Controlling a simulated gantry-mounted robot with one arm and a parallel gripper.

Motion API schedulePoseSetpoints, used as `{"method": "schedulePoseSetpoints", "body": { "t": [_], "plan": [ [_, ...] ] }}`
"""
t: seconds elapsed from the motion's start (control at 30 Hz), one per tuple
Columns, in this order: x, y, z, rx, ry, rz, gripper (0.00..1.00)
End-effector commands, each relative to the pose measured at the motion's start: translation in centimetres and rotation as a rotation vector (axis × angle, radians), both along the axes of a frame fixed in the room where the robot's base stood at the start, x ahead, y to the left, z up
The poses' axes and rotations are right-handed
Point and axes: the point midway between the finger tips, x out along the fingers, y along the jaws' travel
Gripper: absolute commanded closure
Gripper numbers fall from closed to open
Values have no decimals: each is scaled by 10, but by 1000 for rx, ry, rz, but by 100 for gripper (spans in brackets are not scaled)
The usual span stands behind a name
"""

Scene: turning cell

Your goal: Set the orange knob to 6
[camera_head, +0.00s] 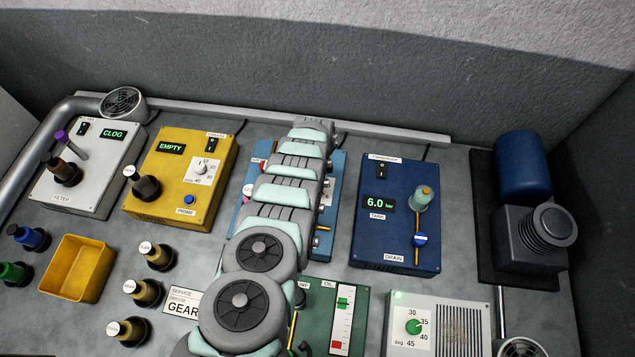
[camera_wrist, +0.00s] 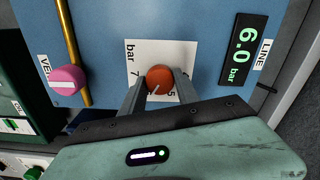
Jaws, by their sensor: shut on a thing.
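In the wrist view, the orange knob (camera_wrist: 160,76) sits on a white dial plate (camera_wrist: 148,52) marked bar, with 7 and 5 visible. My gripper (camera_wrist: 159,84) is shut on the knob, one finger on each side. A pale line on the knob points down toward the gripper body, between the 7 and the 5. The scale mark there is hidden. The display (camera_wrist: 243,50) beside it, labelled LINE, reads 6.0 bar. In the head view my arm hides the knob and most of its light blue panel (camera_head: 328,215).
On the same panel are a pink knob (camera_wrist: 67,80) and a brass pipe (camera_wrist: 77,40). A dark blue panel (camera_head: 376,250) with its own 6.0 display stands to the right. A yellow panel (camera_head: 160,208) stands left, a green one (camera_head: 318,293) in front.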

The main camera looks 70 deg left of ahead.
Motion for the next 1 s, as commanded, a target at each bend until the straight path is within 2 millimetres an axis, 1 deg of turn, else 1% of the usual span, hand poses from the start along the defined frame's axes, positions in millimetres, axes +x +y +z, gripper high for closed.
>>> {"method": "schedulePoseSetpoints", "body": {
  "t": [0.33, 0.37, 0.6, 0.87, 1.0],
  "plan": [
    [0, 0, -1, 1, -1, -2, 100],
    [0, 0, -1, 0, -1, -1, 60],
    [0, 0, -1, 0, 0, -1, 41],
    [0, 0, 0, 0, 0, -1, 41],
    [0, 0, 4, -2, 2, -1, 41]
  ]
}}
